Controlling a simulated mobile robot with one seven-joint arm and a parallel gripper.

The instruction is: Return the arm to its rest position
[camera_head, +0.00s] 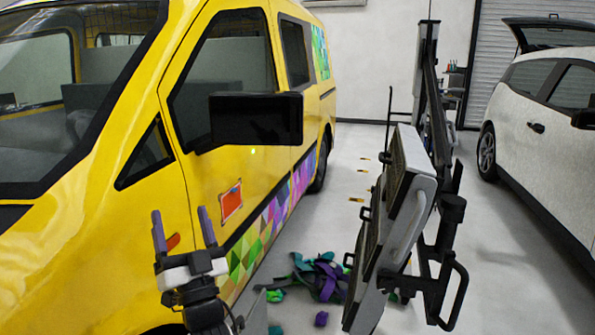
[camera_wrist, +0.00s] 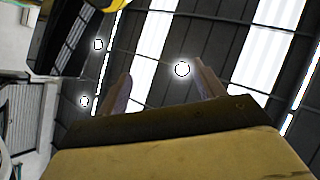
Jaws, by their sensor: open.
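My gripper (camera_head: 181,230) is in the lower left of the head view, in front of the yellow van's (camera_head: 130,240) side. Its two purple-grey fingers point up and stand apart, with nothing between them. In the wrist view my gripper (camera_wrist: 160,85) also shows open and empty, with its fingers toward the ceiling lights. I cannot tell how far the gripper is from the van door. An orange-red patch (camera_head: 231,201) is on the van's door, to the right of the fingers.
A tall stand with a dark panel (camera_head: 395,205) is right of centre. Crumpled green and purple wrap (camera_head: 322,277) lies on the floor between the van and the stand. A white car (camera_head: 545,125) is at the right. Grey floor (camera_head: 500,260) is clear between stand and car.

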